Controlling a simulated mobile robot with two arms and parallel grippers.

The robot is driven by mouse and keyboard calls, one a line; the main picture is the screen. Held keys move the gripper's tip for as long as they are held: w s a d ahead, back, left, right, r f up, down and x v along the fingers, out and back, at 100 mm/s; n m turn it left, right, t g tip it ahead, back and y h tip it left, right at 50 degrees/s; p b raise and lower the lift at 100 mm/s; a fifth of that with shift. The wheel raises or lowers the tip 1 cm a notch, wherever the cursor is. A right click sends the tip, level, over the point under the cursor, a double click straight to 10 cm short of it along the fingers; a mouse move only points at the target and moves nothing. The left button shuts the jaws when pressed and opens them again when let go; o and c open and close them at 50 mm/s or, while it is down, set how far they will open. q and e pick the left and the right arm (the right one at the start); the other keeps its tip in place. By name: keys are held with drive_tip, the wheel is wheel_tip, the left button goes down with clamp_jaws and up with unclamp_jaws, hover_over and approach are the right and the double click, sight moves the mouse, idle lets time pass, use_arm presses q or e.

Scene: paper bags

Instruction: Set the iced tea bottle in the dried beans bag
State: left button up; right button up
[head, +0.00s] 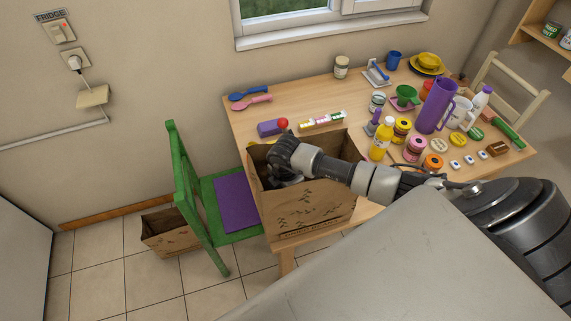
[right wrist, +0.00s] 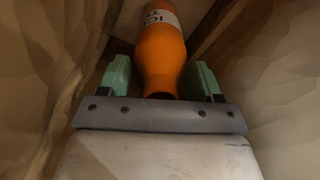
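An open brown paper bag (head: 312,207) with dark bean-like marks stands at the table's front left edge; its lettering is too small to read. My right arm reaches over its rim, and my right gripper (head: 282,176) is down inside the bag's mouth. In the right wrist view an orange bottle (right wrist: 160,52) with a white, partly visible label is between the green finger pads of my right gripper (right wrist: 160,78). My left gripper is out of view.
Another brown box-like bag (head: 165,232) sits on the floor beside a green chair (head: 187,200). A yellow bottle (head: 381,140), a purple pitcher (head: 434,105) and several jars crowd the table's right side.

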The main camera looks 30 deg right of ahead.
drive_tip(key=shift+o, duration=1)
wheel_tip(320, 180, up, 12)
drive_tip(key=b, duration=0.3)
drive_tip(key=shift+r, duration=0.15)
